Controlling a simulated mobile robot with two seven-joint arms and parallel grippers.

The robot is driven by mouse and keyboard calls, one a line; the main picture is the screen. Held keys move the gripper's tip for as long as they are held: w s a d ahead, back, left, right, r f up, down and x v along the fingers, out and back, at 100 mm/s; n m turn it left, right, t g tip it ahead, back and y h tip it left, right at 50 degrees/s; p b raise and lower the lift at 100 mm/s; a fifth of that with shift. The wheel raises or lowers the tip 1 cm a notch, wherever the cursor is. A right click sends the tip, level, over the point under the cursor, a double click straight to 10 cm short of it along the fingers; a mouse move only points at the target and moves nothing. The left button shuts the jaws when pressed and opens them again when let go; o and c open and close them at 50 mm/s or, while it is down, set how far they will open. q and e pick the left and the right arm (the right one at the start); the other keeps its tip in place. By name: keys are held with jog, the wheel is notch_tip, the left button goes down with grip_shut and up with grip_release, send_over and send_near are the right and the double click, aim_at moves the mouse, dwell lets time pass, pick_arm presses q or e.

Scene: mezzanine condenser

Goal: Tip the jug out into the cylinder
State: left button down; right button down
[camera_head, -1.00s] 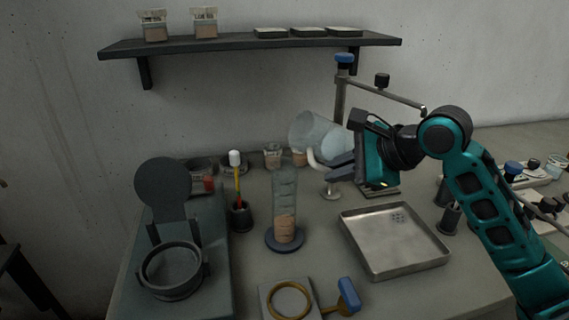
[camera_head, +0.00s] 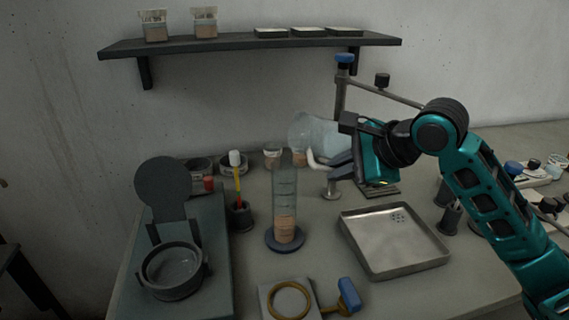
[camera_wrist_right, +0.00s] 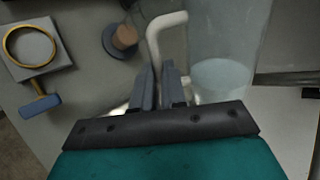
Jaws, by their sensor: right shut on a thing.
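A clear jug (camera_head: 312,132) with a pale handle is in my right gripper (camera_head: 334,168), above the bench and up and to the right of the cylinder. My right gripper is shut on the jug's handle (camera_wrist_right: 160,48), which also shows in the right wrist view beside the jug's clear body (camera_wrist_right: 222,55). My left gripper is not in view.
A metal tray (camera_head: 395,262) lies right of the cylinder. A clamp stand (camera_head: 340,95) rises behind the jug. A yellow ring on a plate (camera_head: 290,300) lies in front. A shelf (camera_head: 240,42) is above.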

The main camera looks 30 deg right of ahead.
jog(key=shift+f+h, duration=0.1)
jog(key=shift+h, duration=0.3)
jog(key=shift+a+r+n+h, duration=0.3)
jog(key=shift+r+n+h, duration=0.2)
jog(key=shift+h, duration=0.2)
dwell(1.2)
jog(key=shift+r+n+h, duration=0.3)
jog(key=shift+r+h, duration=0.1)
jog(key=shift+h, duration=0.2)
dwell(1.9)
jog(key=m+y, duration=0.1)
jog(key=d+f+m+y, duration=0.1)
jog(key=y, duration=0.1)
jog(key=shift+f, duration=0.3)
notch_tip(320, 180, down, 6)
jog(key=d+m+t+y, duration=0.1)
jog(key=m+t+y, duration=0.3)
jog(key=y, duration=0.5)
jog(key=shift+d+m+y, duration=0.2)
jog(key=shift+m+y, duration=0.1)
jog(key=shift+m, duration=0.7)
